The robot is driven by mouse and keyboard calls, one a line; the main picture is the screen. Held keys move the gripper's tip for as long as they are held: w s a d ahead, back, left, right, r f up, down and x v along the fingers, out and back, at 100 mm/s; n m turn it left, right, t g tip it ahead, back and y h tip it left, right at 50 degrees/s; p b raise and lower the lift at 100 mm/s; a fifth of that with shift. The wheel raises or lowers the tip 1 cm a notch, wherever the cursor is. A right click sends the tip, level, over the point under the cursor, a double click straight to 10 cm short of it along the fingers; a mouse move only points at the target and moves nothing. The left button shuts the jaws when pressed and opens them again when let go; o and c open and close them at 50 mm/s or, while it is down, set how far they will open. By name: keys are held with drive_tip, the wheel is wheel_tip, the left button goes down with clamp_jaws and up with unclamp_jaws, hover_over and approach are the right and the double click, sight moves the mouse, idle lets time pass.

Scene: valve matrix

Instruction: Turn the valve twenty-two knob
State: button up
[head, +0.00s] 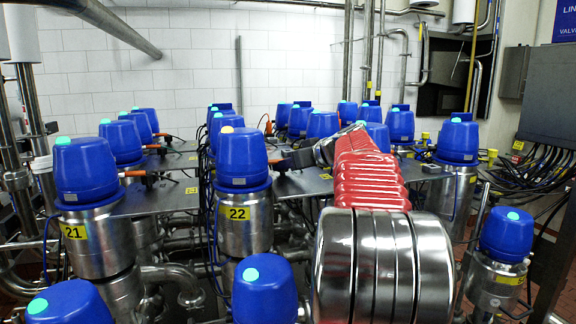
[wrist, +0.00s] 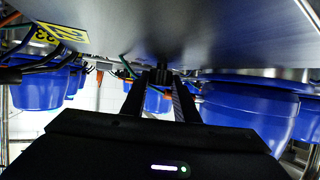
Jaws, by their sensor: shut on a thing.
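Valve twenty-two (head: 243,158) is a steel cylinder with a blue cap and a yellow dot on top, left of centre in the head view. Its yellow "22" label (head: 238,213) faces me. My gripper (wrist: 161,80) is shut on a small dark knob (wrist: 162,73) under a steel surface in the wrist view. That view looks upside down, so the blue caps hang downward. In the head view my red and steel arm reaches from the lower right toward the right side of valve twenty-two. The fingertips are small there, and the arm hides part of that area.
Valve twenty-one (head: 85,170) stands to the left, with more blue-capped valves behind and at the right. A blue cap (head: 265,288) stands in front of valve twenty-two. Steel plates, pipes and cables (head: 540,165) crowd the space. In the wrist view a large blue cap (wrist: 245,112) lies close at right.

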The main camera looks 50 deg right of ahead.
drive_tip(key=shift+a+f+m+g+h, duration=0.15)
drive_tip(key=shift+m+g+h, duration=0.1)
drive_tip(key=shift+m+h, duration=0.55)
drive_tip(key=shift+a+r+m+g+h, duration=0.1)
drive_tip(key=shift+m+g+h, duration=0.15)
drive_tip(key=shift+m+h, duration=0.55)
drive_tip(key=shift+f+m+g+h, duration=0.1)
drive_tip(key=shift+m+g+h, duration=0.2)
drive_tip(key=shift+m+h, duration=0.35)
drive_tip(key=o, duration=1.1)
drive_tip(key=shift+c, duration=0.2)
drive_tip(key=shift+a+r, duration=0.1)
drive_tip(key=shift+r, duration=0.1)
